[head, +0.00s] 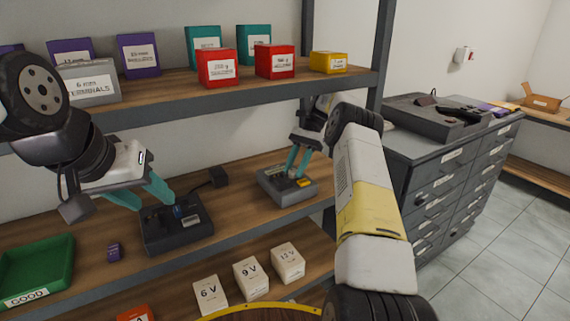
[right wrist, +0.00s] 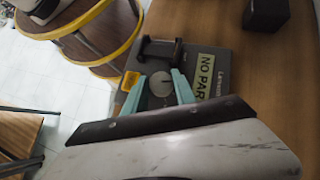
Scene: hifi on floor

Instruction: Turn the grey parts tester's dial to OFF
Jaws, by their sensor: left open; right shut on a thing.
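The grey parts tester (head: 272,190) stands on the middle shelf, right of centre; it also shows in the right wrist view (right wrist: 222,62). Its round pale dial (right wrist: 160,86) sits between the teal fingertips of my right gripper (right wrist: 160,92), which is shut on it. In the head view my right gripper (head: 297,160) reaches down onto the tester's top. The dial's markings are too small to read. The tester's display (right wrist: 204,75) reads "NO PAR", the rest being cut off. My left gripper (head: 147,196) is open above the left side of a darker tester (head: 170,236).
The upper shelf (head: 160,90) holds several boxes overhead.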

